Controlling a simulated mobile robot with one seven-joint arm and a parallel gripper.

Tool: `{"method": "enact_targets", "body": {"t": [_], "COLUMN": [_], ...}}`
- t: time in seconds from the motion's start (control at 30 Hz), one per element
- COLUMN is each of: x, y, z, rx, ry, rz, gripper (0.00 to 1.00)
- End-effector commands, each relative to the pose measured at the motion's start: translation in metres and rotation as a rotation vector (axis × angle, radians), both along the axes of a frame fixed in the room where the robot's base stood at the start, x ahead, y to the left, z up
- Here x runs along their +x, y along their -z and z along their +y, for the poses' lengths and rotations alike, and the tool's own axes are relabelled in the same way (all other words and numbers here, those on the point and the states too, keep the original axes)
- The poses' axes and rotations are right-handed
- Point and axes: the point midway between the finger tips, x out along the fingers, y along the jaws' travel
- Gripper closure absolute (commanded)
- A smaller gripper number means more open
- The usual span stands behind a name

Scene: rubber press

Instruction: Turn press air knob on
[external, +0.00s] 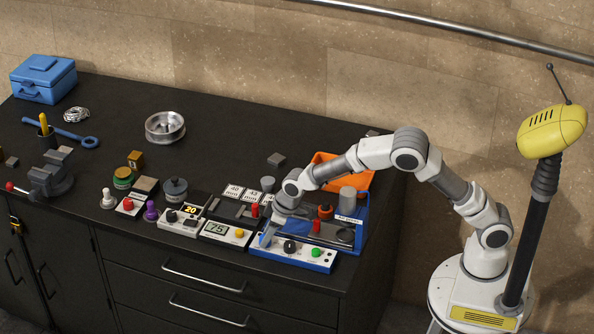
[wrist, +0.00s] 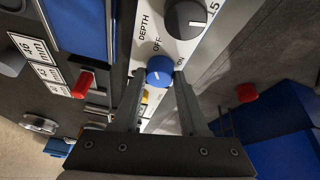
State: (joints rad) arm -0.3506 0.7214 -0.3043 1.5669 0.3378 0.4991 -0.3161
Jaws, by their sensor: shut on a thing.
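The blue knob (wrist: 160,69) sits on the white control panel (wrist: 150,32), with printed OFF and ON marks beside it. It carries a small white mark; I cannot tell firmly which word it points at. My gripper (wrist: 160,78) has one finger on each side of the blue knob and is shut on it. In the external view my gripper (external: 266,236) reaches down to the left part of the white panel (external: 303,257), and the knob is mostly hidden there.
A large black knob (wrist: 186,18) marked DEPTH is close beside the blue knob; it also shows in the external view (external: 290,246). A readout box (external: 217,229) stands left, and the orange bin (external: 345,172) is behind.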

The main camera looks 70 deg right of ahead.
Motion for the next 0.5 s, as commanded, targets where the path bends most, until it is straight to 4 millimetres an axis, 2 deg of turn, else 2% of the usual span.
{"method": "enact_targets", "body": {"t": [0.03,0.1,0.5], "x": [0.0000,0.0000,-0.0001], "y": [-0.0002,-0.0002,-0.0017], "z": [-0.0002,-0.0002,0.0009], "rx": [0.000,0.000,-0.001], "ry": [0.000,0.000,0.048], "rz": [0.000,0.000,0.000], "gripper": [0.88,1.00,1.00]}}
